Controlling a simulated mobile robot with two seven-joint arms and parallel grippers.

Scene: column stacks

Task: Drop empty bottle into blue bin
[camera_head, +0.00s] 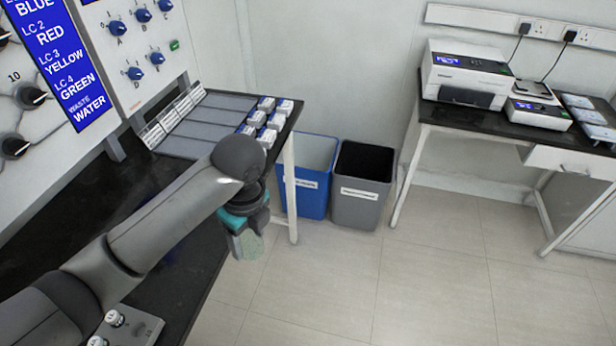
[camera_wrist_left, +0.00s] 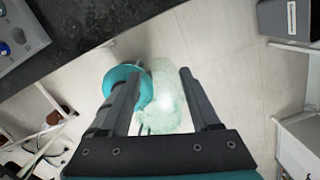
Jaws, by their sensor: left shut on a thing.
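My left gripper (camera_head: 247,226) hangs beyond the right edge of the black bench, over open floor. It is shut on a pale, translucent bottle (camera_head: 250,244), which hangs below it. In the left wrist view the bottle (camera_wrist_left: 166,98) lies between the two dark fingers (camera_wrist_left: 161,76), and a round teal part (camera_wrist_left: 124,82) shows beside it at the left finger. The blue bin (camera_head: 318,202) stands on the floor, open at the top with a white label, to the right of and beyond the gripper. The bottle is apart from the bin. My right gripper is out of view.
A grey bin (camera_head: 355,213) stands against the blue bin's right side. A bench leg (camera_head: 290,190) stands just in front of the blue bin. The black bench (camera_head: 195,280) lies under my arm. A table with printers (camera_head: 465,75) is at right. The floor between is clear.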

